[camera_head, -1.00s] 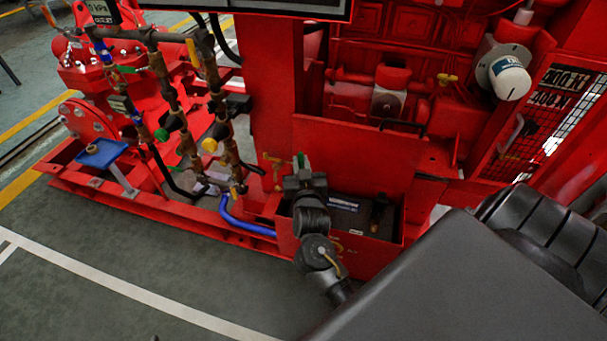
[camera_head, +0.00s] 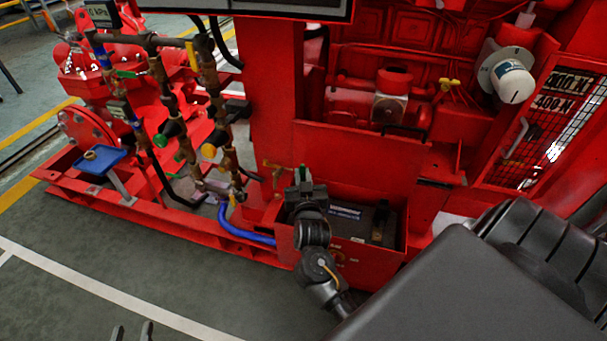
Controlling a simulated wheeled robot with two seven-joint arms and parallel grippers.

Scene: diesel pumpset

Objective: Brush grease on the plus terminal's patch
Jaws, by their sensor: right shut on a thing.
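The dark battery (camera_head: 348,218) with white lettering sits in a red open-topped box (camera_head: 365,256) at the foot of the red pumpset. A small black upright part (camera_head: 381,212) stands at its right end. The plus terminal and its patch cannot be made out; my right arm covers the battery's left end. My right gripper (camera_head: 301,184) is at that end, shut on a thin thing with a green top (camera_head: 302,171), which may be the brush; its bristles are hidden. My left gripper (camera_head: 132,331) shows only as two separated fingertips at the bottom edge, open and empty.
A blue tray (camera_head: 97,162) with a small brass-coloured round thing (camera_head: 90,155) stands at the left. Upright pipes with valves (camera_head: 216,115) and a blue hose (camera_head: 247,234) lie left of the box. A red panel (camera_head: 350,160) rises behind the battery. The floor in front is clear.

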